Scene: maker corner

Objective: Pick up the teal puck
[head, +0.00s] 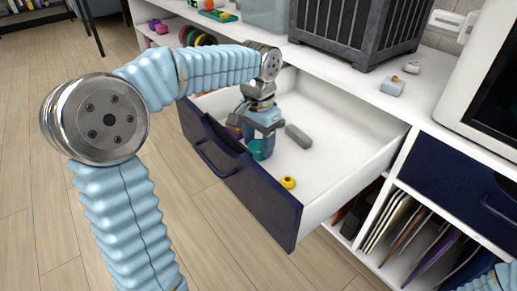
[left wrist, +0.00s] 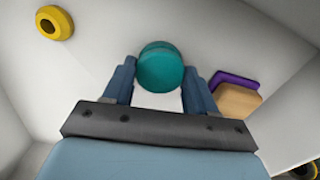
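The teal puck (head: 257,150) is inside the open drawer, near its front wall, partly hidden by my left gripper (head: 262,136). In the left wrist view the puck (left wrist: 161,66) shows between the tips of my left gripper (left wrist: 160,82). One finger is on each side of it, spread apart, with what looks like a thin gap to the puck. The gripper points down into the drawer. My right gripper is not in view; only a bit of my right arm shows at the lower right corner.
The drawer (head: 345,165) also holds a yellow ring (head: 288,182) and a grey block (head: 299,136). A purple piece (left wrist: 232,79) and a tan block (left wrist: 238,101) lie right of the fingers in the wrist view. A dark crate (head: 355,35) stands on the top behind.

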